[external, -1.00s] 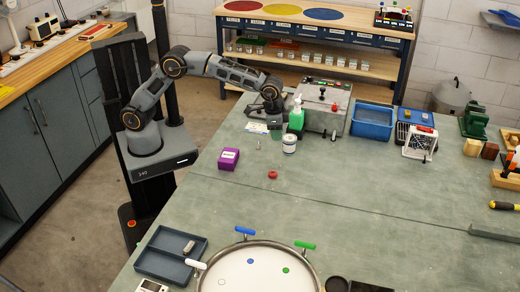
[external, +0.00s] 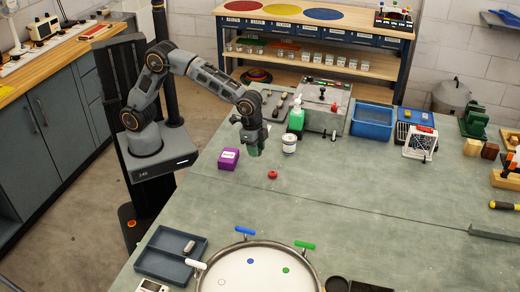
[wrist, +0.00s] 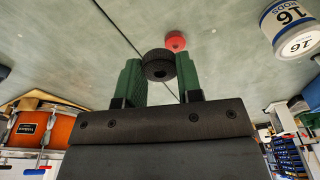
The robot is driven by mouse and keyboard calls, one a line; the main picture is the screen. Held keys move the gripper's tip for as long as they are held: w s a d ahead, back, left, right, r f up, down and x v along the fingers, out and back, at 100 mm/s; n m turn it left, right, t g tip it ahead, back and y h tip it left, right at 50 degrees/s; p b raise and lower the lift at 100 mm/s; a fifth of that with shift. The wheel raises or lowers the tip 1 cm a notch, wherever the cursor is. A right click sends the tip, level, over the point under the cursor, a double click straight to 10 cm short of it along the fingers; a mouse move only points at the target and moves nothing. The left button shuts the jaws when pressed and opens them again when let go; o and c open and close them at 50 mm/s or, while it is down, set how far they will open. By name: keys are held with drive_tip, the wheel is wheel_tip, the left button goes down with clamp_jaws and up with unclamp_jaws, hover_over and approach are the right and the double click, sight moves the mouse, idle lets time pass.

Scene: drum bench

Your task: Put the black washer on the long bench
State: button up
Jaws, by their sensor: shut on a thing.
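The black washer (wrist: 158,65) is pinched between the green fingertips of my gripper (wrist: 159,78) in the wrist view. In the external view my gripper (external: 255,148) points down over the green-topped table (external: 340,190), between the purple box and the white can. The washer cannot be made out there. Two wood-topped benches show: one along the left wall (external: 62,62) with grey cabinets, and one at the back (external: 345,32) with coloured discs. Which one is the long bench is not labelled.
A purple box (external: 229,159), a red ring (external: 272,174), a white can (external: 289,144) and a green bottle (external: 296,118) stand near my gripper. A grey tray (external: 272,112) lies behind it. A blue bin (external: 371,121) is further right. The table's middle is mostly clear.

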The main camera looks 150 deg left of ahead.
drive_tip(key=w+d+m, duration=0.2)
drive_tip(key=d+m, duration=0.1)
drive_tip(key=d, duration=0.8)
drive_tip(key=w+d+m+h+p, duration=0.1)
drive_tip(key=w+d+m, duration=0.15)
drive_tip(key=d, duration=0.85)
drive_tip(key=w+d+m, duration=0.2)
drive_tip(key=d+m, duration=0.2)
drive_tip(key=d, duration=0.7)
drive_tip(key=s+a+f+n, duration=0.1)
drive_tip(key=a+n, duration=0.2)
drive_tip(key=a, duration=0.9)
drive_tip(key=s+a+n, duration=0.2)
drive_tip(key=a+n, duration=0.1)
drive_tip(key=a, duration=0.8)
drive_tip(key=s+a+r+n, duration=0.2)
drive_tip(key=s+a+n, duration=0.2)
drive_tip(key=a, duration=0.4)
drive_tip(key=s+a+r+n+y+b, duration=0.1)
drive_tip(key=s+a+r+n, duration=0.1)
drive_tip(key=a, duration=0.7)
drive_tip(key=shift+s+a+r+n+g, duration=0.35)
drive_tip(key=shift+s+n, duration=0.5)
drive_tip(key=shift+n, duration=0.4)
